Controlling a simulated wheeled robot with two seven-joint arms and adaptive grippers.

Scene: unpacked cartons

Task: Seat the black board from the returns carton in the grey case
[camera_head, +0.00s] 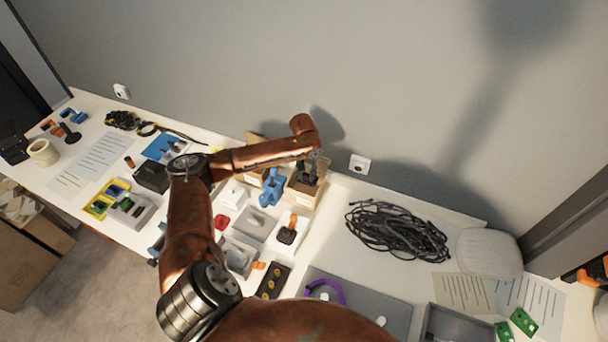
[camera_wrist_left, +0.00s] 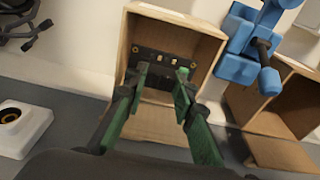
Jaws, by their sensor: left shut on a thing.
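The black board (camera_wrist_left: 165,66) is a dark plate with small holes inside an open brown carton (camera_wrist_left: 190,40) in the left wrist view. My left gripper (camera_wrist_left: 160,76) reaches into this carton. Its two green-black fingers are shut on the board, which spans the gap between them. In the head view the left gripper (camera_head: 311,172) is over the carton (camera_head: 304,194) near the wall, and the board cannot be made out there. An open grey box (camera_head: 456,324), which looks like the grey case, is cut off by the lower edge. My right gripper is not in view.
A blue clamp-like part (camera_wrist_left: 250,45) and a second carton (camera_wrist_left: 275,100) stand close beside the carton. A black cable coil (camera_head: 398,232) lies to the right. Green boards (camera_head: 522,322) lie beyond the grey box. Many small parts crowd the table's left half.

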